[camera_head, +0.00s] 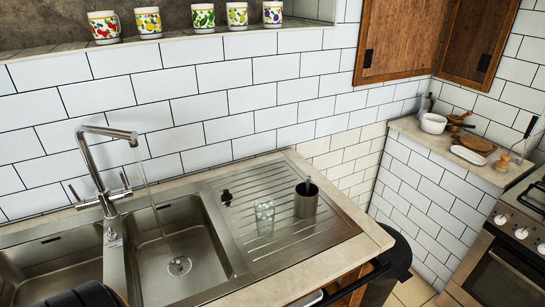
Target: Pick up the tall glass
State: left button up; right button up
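A tall clear glass (264,217) stands upright on the ridged steel drainboard (285,238), to the right of the sink basin. A metal cup (306,200) with a dark-handled item in it stands just right of and slightly behind the glass, apart from it. Neither gripper can be made out in the head view. A dark rounded shape at the bottom left edge is cut off, and I cannot tell what it is.
A tall tap (95,165) runs water into the right sink basin (178,262). A small black item (226,197) lies behind the glass. Patterned mugs (148,22) line the ledge. A white bowl (433,123) sits on the right counter beside the stove (510,250). The drainboard's front is clear.

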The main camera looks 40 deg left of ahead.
aim_at(265, 208)
jog(key=u, duration=1.3)
